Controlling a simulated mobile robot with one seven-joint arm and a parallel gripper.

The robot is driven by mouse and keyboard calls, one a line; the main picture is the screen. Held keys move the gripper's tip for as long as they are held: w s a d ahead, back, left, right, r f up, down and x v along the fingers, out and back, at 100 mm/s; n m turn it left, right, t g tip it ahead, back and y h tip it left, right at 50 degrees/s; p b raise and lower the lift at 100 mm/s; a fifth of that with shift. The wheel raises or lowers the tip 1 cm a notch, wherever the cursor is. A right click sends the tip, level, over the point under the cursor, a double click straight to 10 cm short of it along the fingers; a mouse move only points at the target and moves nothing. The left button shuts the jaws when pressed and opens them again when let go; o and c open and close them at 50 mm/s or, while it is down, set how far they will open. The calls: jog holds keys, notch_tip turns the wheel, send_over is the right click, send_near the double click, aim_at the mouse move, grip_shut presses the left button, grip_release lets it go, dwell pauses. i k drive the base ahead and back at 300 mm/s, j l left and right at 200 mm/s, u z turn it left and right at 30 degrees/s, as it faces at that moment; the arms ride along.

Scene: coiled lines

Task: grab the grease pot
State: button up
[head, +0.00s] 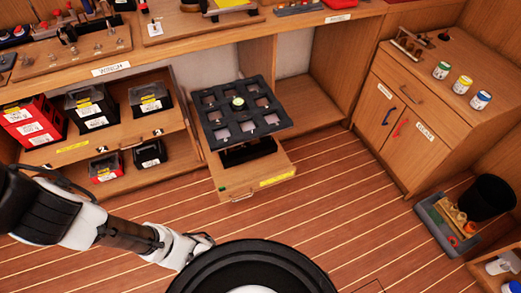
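A small round pot with a pale yellow-green top (238,101) sits in a back-middle cell of a black compartment tray (254,130). It may be the grease pot; I can read no label on it. The tray rests above a pulled-out wooden drawer (240,187). Three small labelled jars, green-banded (441,70), yellow-banded (462,85) and blue-banded (481,100), stand on the right cabinet top. My gripper (205,241) is low over the floor at lower left, in front of the drawer and well apart from the pot. Its fingers are too small and partly hidden to judge.
Left shelves hold red bins (35,122) and black bins (92,105). A workbench (185,45) runs along the back. A right cabinet (398,130) has closed doors. A grey tray (450,228) and a black bucket (487,198) stand at right. The plank floor (340,215) between is clear.

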aim_at(443, 68)
jog(key=z, duration=1.3)
jog(key=i+l, duration=0.25)
jog(key=i, duration=0.25)
jog(key=i+l, duration=0.25)
jog(key=i, duration=0.25)
jog(key=i+l+u, duration=0.1)
jog(key=i+l, duration=0.15)
jog(key=i, duration=0.3)
jog(key=i+l, duration=0.3)
jog(key=i, duration=0.2)
jog(key=i+l, duration=0.3)
jog(key=i, duration=0.2)
